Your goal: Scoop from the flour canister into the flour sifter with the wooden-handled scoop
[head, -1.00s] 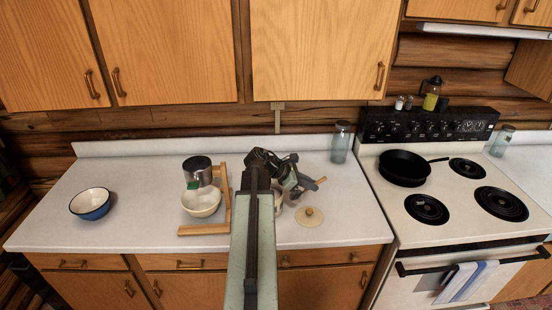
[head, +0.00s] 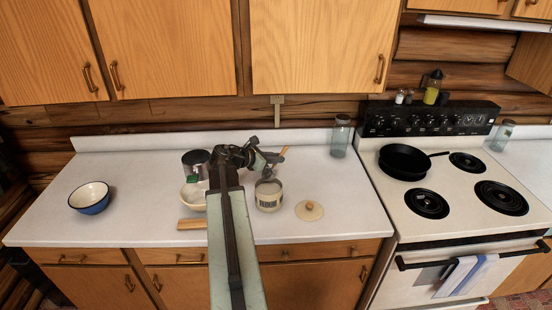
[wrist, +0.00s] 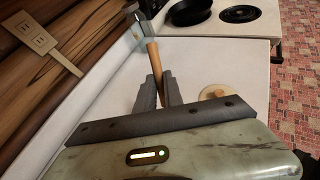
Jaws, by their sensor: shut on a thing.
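My gripper (head: 268,158) is above the counter, just behind and above the flour canister (head: 268,196). The canister is open, pale and labelled. In the wrist view my gripper's fingers (wrist: 157,82) are shut on the scoop's wooden handle (wrist: 153,58). The handle's end (head: 283,151) sticks out to the right in the head view. I cannot make out the scoop's bowl. The flour sifter (head: 196,162), a metal cylinder, is left of my arm, above a cream bowl (head: 189,197). My arm hides part of that bowl and its wooden stand (head: 191,224).
The canister's round lid (head: 309,210) lies to its right. A glass jar (head: 341,138) stands at the back right. A blue bowl (head: 90,199) is at the left. The stove with a black pan (head: 404,162) is at the right. The counter's left middle is clear.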

